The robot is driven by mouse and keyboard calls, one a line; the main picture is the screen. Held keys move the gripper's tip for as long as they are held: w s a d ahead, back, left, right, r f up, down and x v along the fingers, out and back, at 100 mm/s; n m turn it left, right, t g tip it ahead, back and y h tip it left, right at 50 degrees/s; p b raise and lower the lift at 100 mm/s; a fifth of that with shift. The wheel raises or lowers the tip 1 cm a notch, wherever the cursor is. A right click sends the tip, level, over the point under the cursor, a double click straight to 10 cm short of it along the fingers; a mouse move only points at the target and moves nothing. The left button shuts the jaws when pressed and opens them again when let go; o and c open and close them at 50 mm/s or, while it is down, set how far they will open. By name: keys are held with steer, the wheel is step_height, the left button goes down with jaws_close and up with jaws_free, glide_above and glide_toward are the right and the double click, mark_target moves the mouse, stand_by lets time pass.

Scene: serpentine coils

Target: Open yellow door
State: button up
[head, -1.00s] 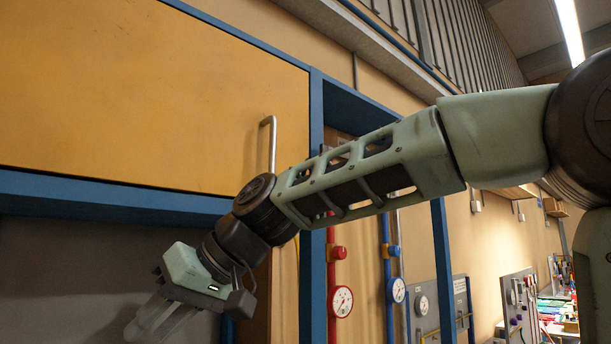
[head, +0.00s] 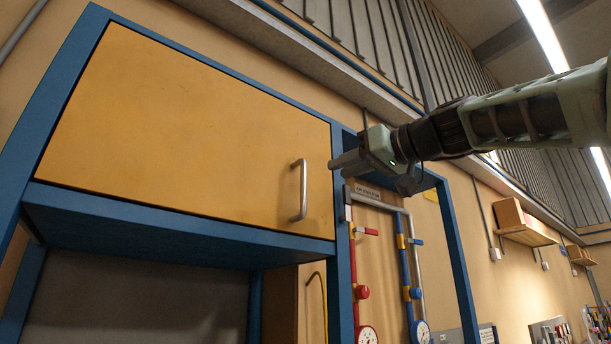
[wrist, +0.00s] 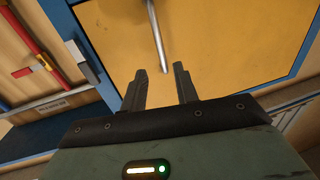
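The yellow door (head: 190,130) is a wide flat panel, shut in a blue frame, upper left in the head view. Its silver bar handle (head: 302,190) stands upright near the door's right edge. My gripper (head: 333,166) is just right of the handle in the head view, pointing left, apart from it. In the wrist view, my gripper (wrist: 159,88) has its two fingers apart with nothing between them. The handle (wrist: 157,35) shows beyond the fingertips, its end in line with the gap, against the yellow door (wrist: 215,40).
The blue frame (head: 180,229) surrounds the door, with an open recess below. Right of it are red and blue pipes with gauges (head: 367,335). A wooden shelf box (head: 525,225) is on the far right wall.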

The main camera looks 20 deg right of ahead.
steer(key=p, duration=0.5)
glide_above(303, 208)
steer(key=d, duration=0.1)
steer(key=shift+w+a+p, duration=0.35)
jaws_close()
